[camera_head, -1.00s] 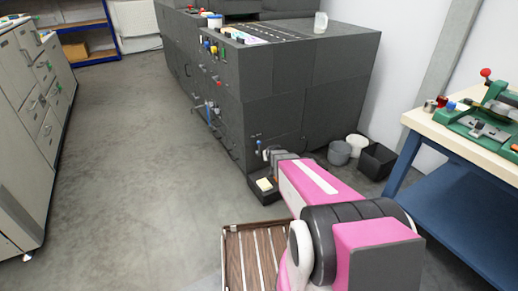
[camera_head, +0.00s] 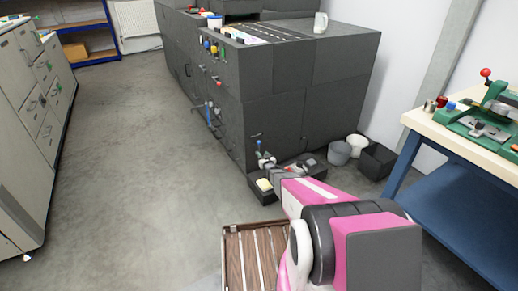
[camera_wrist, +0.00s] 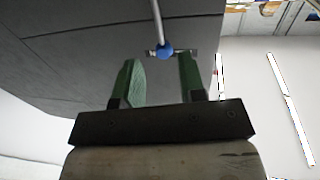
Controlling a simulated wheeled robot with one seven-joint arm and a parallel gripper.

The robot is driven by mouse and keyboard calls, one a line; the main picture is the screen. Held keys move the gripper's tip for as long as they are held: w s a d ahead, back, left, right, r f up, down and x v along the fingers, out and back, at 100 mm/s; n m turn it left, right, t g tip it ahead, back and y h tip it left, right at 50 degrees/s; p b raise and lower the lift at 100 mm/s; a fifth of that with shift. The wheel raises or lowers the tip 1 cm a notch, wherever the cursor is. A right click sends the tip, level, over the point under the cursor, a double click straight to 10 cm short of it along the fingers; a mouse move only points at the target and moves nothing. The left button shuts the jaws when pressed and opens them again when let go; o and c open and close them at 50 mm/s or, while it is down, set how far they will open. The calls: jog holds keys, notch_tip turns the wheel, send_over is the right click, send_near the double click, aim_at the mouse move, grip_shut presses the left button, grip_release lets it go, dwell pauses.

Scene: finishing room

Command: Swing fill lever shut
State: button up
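The fill lever is most likely the thin metal rod with a blue ball knob (camera_wrist: 165,49) in the wrist view. A small blue knob also shows at the lower front corner of the dark machine (camera_head: 259,145) in the head view. My gripper (camera_wrist: 161,75) is open, with its two green fingers apart and nothing between them. The blue knob appears just beyond the fingertips, between their lines; I cannot tell the exact gap. In the head view my gripper (camera_head: 268,162) is small and low beside the machine's corner, close to the knob.
A grey bucket (camera_head: 339,153) and a black bin (camera_head: 377,160) stand right of the machine. A blue-legged bench (camera_head: 462,145) is at the right. The floor at left is clear.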

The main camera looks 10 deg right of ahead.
jog(key=w, duration=0.3)
jog(key=w+a, duration=0.1)
jog(key=w, duration=0.5)
jog(key=shift+a, duration=0.25)
grip_shut()
